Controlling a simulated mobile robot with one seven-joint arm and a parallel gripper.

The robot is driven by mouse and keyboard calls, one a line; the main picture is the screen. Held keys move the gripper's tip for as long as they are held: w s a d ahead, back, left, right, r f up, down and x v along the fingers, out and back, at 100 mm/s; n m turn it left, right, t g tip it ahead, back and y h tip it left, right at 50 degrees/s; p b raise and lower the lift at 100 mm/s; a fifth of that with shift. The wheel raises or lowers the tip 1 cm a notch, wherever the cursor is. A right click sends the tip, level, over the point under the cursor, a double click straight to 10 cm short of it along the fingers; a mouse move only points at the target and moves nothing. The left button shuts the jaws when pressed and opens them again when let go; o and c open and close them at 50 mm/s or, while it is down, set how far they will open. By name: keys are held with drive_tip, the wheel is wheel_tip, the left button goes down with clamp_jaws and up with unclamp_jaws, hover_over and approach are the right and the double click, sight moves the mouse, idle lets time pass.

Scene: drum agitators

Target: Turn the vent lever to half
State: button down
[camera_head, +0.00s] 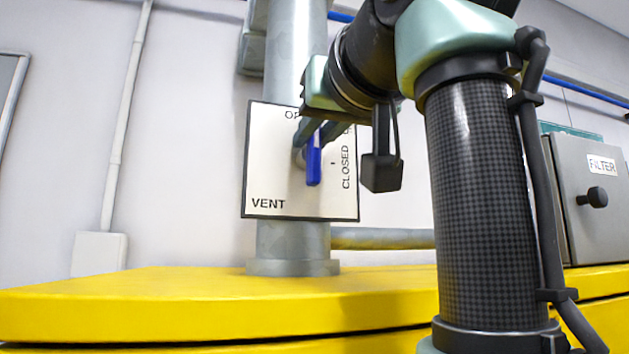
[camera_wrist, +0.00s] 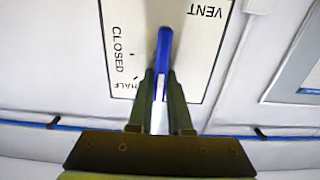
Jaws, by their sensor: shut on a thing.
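The vent lever has a blue handle (camera_head: 314,165) in front of a white plate (camera_head: 270,185) marked VENT on a grey vertical pipe. OPEN is partly covered at the plate's top, CLOSED runs up its right side, and the upper right corner is hidden by my arm. My gripper (camera_head: 308,133) is shut on the lever from above. In the wrist view, the fingers (camera_wrist: 160,88) flank the blue handle (camera_wrist: 164,48), whose end shows beyond them. That view is turned over, with HALF and CLOSED left of the handle.
The pipe (camera_head: 292,240) stands on a yellow top (camera_head: 180,295). A grey box labelled FILTER (camera_head: 600,165) with a black knob (camera_head: 594,197) is at the right. A thin wall conduit (camera_head: 125,100) runs down at the left. The space left of the plate is clear.

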drive_tip(key=shift+m, duration=0.3)
drive_tip(key=m, duration=0.3)
drive_tip(key=shift+w+d+m, duration=0.15)
drive_tip(key=shift+d+m, duration=0.15)
drive_tip(key=shift+d+f+m, duration=0.1)
drive_tip(key=shift+d+m, duration=0.1)
drive_tip(key=shift+m, duration=0.95)
drive_tip(key=shift+d+f+m, duration=0.1)
drive_tip(key=shift+d+m, duration=0.05)
drive_tip(key=shift+m, duration=1)
drive_tip(key=c, duration=0.8)
unclamp_jaws()
drive_tip(key=shift+w, duration=0.15)
drive_tip(key=shift+c, duration=0.2)
drive_tip(key=shift+f, duration=0.1)
drive_tip(key=b+v, duration=0.6)
drive_tip(key=v, duration=0.7)
